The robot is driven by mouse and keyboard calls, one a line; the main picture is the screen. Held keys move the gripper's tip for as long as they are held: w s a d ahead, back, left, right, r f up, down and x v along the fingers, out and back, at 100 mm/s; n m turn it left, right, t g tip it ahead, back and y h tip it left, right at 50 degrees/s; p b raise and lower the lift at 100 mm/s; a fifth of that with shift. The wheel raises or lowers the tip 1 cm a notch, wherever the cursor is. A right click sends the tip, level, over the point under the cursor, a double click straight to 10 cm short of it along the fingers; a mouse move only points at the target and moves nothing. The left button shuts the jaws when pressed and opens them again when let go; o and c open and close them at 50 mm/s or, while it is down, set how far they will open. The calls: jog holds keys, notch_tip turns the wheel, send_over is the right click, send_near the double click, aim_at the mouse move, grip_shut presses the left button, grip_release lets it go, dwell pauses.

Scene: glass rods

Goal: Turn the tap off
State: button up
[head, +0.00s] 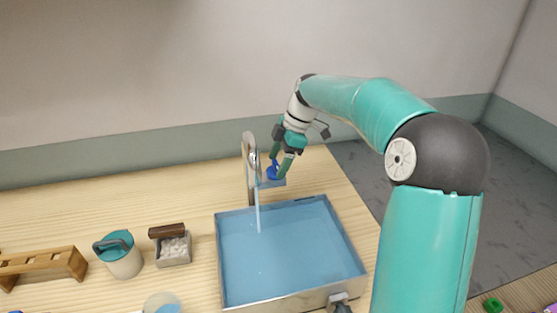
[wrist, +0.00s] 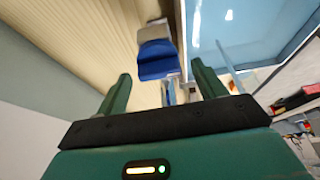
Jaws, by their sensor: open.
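The metal tap (head: 250,160) stands at the back of the sink, and a thin stream of water (head: 258,217) falls from it into the basin. Its blue handle (head: 271,172) sits at the right of the tap. My gripper (head: 281,164) points down at the handle, with its green fingers close around or beside it. In the wrist view the blue handle (wrist: 157,60) shows ahead, between the lines of the two open fingers (wrist: 160,76). I cannot tell whether a finger touches it. The gripper holds nothing.
The metal sink basin (head: 280,301) holds blue water and has a fitting (head: 338,301) on its front wall. To its left stand a teal-lidded pot (head: 122,262), a small box of white pieces (head: 172,250) and a wooden rack (head: 45,264). A wall stands behind the wooden table.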

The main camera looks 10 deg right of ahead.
jog(key=shift+w+a+f, duration=0.1)
jog(key=c, duration=1)
